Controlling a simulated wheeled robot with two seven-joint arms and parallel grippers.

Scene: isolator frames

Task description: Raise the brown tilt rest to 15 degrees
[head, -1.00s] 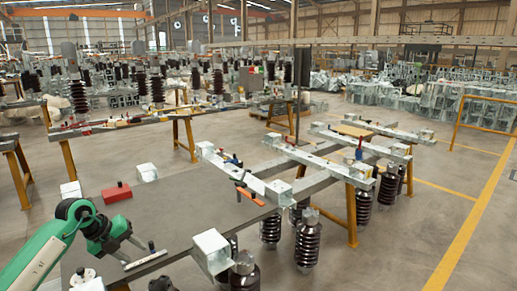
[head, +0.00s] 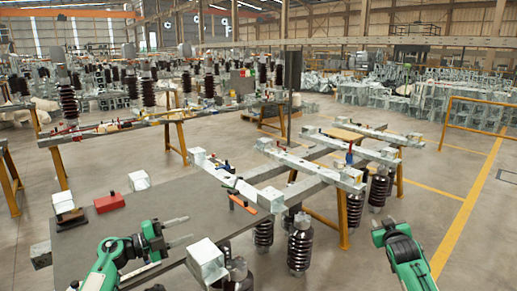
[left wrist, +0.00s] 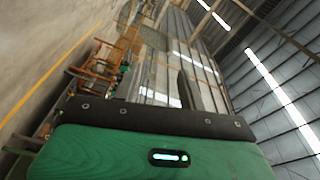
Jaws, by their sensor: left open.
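A dark brown piece (head: 71,221), which looks like the tilt rest, lies at the left edge of the grey table, with a white block (head: 63,202) at its back. Its tilt angle is too small to read. My left gripper (head: 189,229) is open and empty over the table, well to the right of the brown piece, its fingers pointing right. The left wrist view shows mostly roof and wall above a green housing. My right arm shows at the lower right, but its fingers are not in view.
The grey table (head: 150,217) holds a red box (head: 109,202), a white block (head: 139,180) and an orange-handled piece (head: 241,203). A metal frame (head: 310,172) with dark insulators stands to the right. The table middle is mostly clear.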

